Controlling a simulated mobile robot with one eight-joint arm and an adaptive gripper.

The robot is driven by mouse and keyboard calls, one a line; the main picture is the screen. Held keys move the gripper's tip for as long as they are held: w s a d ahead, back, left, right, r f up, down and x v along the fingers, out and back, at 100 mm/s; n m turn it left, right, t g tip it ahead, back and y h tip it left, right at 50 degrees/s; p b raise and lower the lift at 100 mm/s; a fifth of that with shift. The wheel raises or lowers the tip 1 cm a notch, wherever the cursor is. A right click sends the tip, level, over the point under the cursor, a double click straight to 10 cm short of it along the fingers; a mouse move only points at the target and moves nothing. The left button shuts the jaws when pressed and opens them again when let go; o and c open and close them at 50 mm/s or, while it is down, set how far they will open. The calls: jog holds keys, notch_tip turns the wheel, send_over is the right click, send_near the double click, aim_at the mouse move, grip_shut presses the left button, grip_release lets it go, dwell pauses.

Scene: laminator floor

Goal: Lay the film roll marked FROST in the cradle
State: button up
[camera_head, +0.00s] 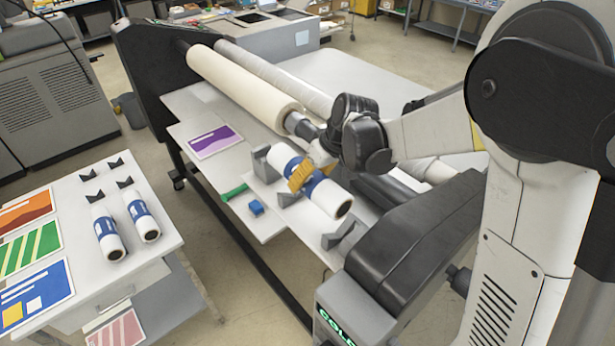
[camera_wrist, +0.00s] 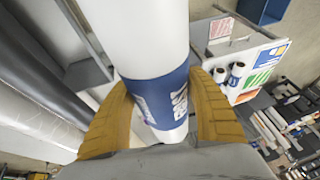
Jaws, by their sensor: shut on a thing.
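My gripper (camera_head: 303,178) has its yellow fingers closed around the blue band of a white film roll (camera_head: 328,201). In the wrist view the roll (camera_wrist: 155,35) runs between both fingers (camera_wrist: 161,82), and the lettering on its band is only partly visible, too little to read. The cradle, grey upright brackets (camera_head: 338,237) on the laminator's white shelf, lies below and around the roll. Another grey bracket (camera_head: 261,160) stands by the roll's far end. The roll appears over the cradle; I cannot tell whether it touches it.
Two similar rolls with blue bands, (camera_head: 107,236) and (camera_head: 144,218), lie on the white side table (camera_head: 150,262) near black supports and printed sheets. A blue block (camera_head: 256,208) and green tool (camera_head: 234,192) lie left of the cradle. A large cream roller (camera_head: 240,85) is behind.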

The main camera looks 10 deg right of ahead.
aim_at(323, 176)
jog(key=shift+s+f, duration=0.15)
jog(key=shift+f, duration=0.45)
jog(key=shift+w+f+b, duration=0.2)
jog(key=shift+f+b, duration=1.95)
jog(key=shift+f, duration=0.45)
jog(key=o, duration=1.5)
jog(key=v, duration=1.2)
jog(key=shift+s+r, duration=0.1)
